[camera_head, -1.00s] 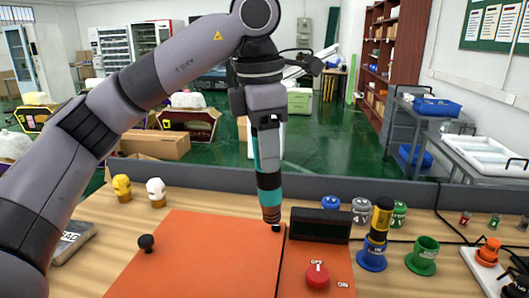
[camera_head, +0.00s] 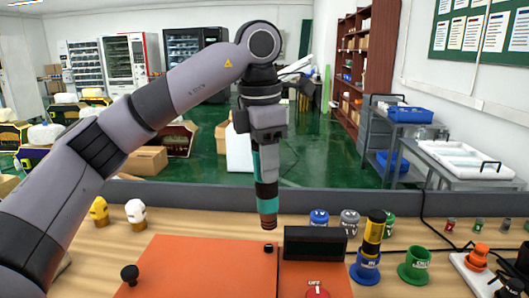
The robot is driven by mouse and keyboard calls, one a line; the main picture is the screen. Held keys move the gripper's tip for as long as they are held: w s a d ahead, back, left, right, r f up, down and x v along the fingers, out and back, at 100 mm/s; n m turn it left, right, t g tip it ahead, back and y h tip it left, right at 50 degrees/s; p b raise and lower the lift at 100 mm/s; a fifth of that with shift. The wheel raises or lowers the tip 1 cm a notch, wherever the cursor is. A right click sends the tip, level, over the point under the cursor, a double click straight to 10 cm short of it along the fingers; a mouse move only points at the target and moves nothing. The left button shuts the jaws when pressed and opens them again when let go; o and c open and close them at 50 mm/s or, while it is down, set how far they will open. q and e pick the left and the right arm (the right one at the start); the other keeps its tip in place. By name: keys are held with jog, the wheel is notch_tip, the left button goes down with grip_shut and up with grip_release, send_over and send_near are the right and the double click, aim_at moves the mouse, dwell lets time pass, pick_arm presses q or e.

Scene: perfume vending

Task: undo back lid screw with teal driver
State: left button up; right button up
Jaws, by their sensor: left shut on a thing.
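My left gripper (camera_head: 266,140) is shut on the teal driver (camera_head: 266,177), which has black and teal bands and a brown lower end. The driver hangs upright with its lower end above the orange lid (camera_head: 205,268). A small black screw (camera_head: 268,249) shows at the lid's back right, just below the driver's end with a visible gap between them. The screw seems to be in the lid; its depth cannot be told. My right gripper is not clearly in view.
A black box (camera_head: 315,242) and a red knob (camera_head: 317,291) are right of the lid. A yellow-and-black driver (camera_head: 373,233) stands in a blue holder (camera_head: 365,268); a green holder (camera_head: 414,267) looks empty. A black knob (camera_head: 130,273) rises at the lid's left.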

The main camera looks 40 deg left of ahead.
pick_arm(q)
send_over(264, 210)
jog(key=shift+w+a+f, duration=0.15)
jog(key=shift+w+f, duration=0.05)
jog(key=shift+f, duration=0.9)
jog(key=shift+w+a+f, duration=0.1)
jog(key=shift+w+f, duration=0.1)
jog(key=shift+f, duration=0.9)
jog(key=shift+f+b, duration=0.65)
jog(key=shift+f, duration=0.35)
dwell(3.1)
jog(key=shift+r, duration=0.1)
jog(key=shift+r+p, duration=0.4)
jog(key=shift+r, duration=0.2)
jog(key=shift+r+p, duration=0.4)
jog(key=shift+r, duration=2.55)
